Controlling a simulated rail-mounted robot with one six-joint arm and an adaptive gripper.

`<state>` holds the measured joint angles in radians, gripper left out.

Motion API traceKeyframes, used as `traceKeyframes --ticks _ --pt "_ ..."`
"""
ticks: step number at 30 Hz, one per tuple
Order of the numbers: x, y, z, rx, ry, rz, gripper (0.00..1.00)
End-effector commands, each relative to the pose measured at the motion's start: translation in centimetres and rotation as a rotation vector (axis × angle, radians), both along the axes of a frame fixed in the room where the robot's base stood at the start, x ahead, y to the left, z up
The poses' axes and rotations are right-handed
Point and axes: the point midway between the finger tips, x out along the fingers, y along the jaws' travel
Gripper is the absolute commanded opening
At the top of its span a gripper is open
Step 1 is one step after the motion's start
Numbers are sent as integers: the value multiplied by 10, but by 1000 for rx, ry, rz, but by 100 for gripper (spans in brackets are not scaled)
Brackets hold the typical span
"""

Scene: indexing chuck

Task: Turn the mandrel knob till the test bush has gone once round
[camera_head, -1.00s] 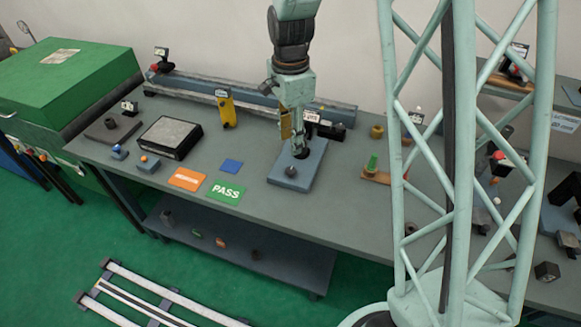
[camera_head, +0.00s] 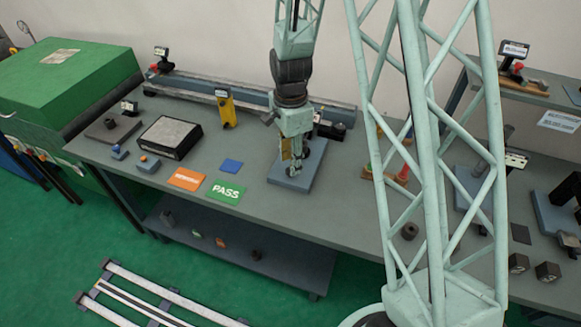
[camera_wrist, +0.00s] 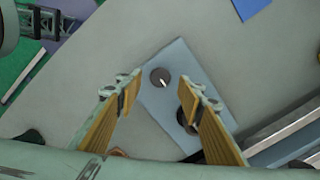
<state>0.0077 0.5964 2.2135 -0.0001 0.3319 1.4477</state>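A blue-grey plate (camera_head: 308,170) lies on the bench, and it also fills the middle of the wrist view (camera_wrist: 178,60). On it in the wrist view is a dark round knob (camera_wrist: 160,77) with a white mark. A second dark round part (camera_wrist: 187,118) sits nearer the camera, partly hidden by the right finger; I cannot tell for certain which part is the test bush. My gripper (camera_wrist: 158,90) is open, with a finger to either side of the knob and nothing held. In the head view my gripper (camera_head: 293,168) is over the plate's front part and hides the knob.
A blue square (camera_head: 231,166), an orange card (camera_head: 188,179) and a green PASS card (camera_head: 226,192) lie left of the plate. A yellow stand (camera_head: 226,108) and a long rail (camera_head: 185,83) are behind. A red-topped part (camera_head: 402,176) stands to the right.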

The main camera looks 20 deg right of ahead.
Motion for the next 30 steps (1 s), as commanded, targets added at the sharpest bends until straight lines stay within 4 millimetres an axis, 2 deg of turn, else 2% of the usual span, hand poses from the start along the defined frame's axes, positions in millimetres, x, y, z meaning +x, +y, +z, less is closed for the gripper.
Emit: traceKeyframes --ticks 9,25,30 --pt "-1 0 -24 0 2 0 35" --pt "0 0 -31 0 0 0 35" --pt "0 0 -31 0 0 0 20"
